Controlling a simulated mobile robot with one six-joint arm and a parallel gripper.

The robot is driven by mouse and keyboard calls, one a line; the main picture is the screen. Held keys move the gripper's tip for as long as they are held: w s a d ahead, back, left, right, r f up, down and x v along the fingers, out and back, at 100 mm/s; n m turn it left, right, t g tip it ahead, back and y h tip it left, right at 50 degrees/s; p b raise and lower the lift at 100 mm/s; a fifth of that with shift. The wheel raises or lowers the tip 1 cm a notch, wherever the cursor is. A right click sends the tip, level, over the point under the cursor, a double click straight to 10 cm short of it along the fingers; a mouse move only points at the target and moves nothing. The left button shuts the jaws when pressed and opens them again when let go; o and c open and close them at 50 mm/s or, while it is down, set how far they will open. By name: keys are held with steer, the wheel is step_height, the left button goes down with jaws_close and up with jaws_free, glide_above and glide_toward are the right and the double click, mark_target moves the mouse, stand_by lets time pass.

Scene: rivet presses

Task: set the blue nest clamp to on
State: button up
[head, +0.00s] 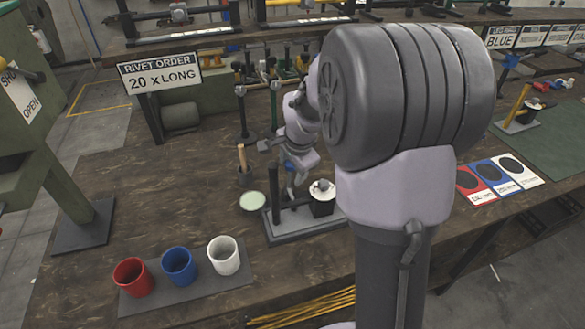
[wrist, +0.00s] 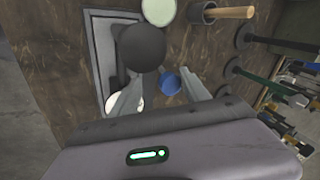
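A press fixture (head: 290,232) stands on the bench, with a grey base plate, a black upright post and a black cup with a white top. My gripper (head: 291,172) is above its rear side, pointing down, with a small blue part (head: 291,165) showing among the fingers. In the wrist view, a round blue end (wrist: 170,83), likely the blue clamp's handle, lies between the two spread fingers of my gripper (wrist: 164,83). The fingers look apart from it. A black round top (wrist: 142,47) is just beyond the left finger. The clamp's lever position cannot be made out.
Red (head: 133,277), blue (head: 179,266) and white (head: 223,255) cups stand on a grey mat at front left. A pale green disc (head: 253,201) and a wooden-handled tool (head: 243,160) are left of the fixture. Tall posts stand behind. Open bench lies at left.

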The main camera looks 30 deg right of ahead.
steer(key=shift+r, duration=0.1)
steer(key=shift+r, duration=0.2)
steer(key=p+v, duration=0.6)
steer(key=v, duration=1.1)
steer(key=shift+s, duration=0.15)
steer(key=shift+f, duration=0.1)
steer(key=s+a+r+n+t+y, duration=0.1)
steer(key=s+a+n+y, duration=0.2)
steer(key=s+a+n, duration=0.9)
steer(key=s+a, duration=0.6)
steer(key=s, duration=0.1)
steer(key=shift+t, duration=0.3)
steer(key=shift+r, duration=0.15)
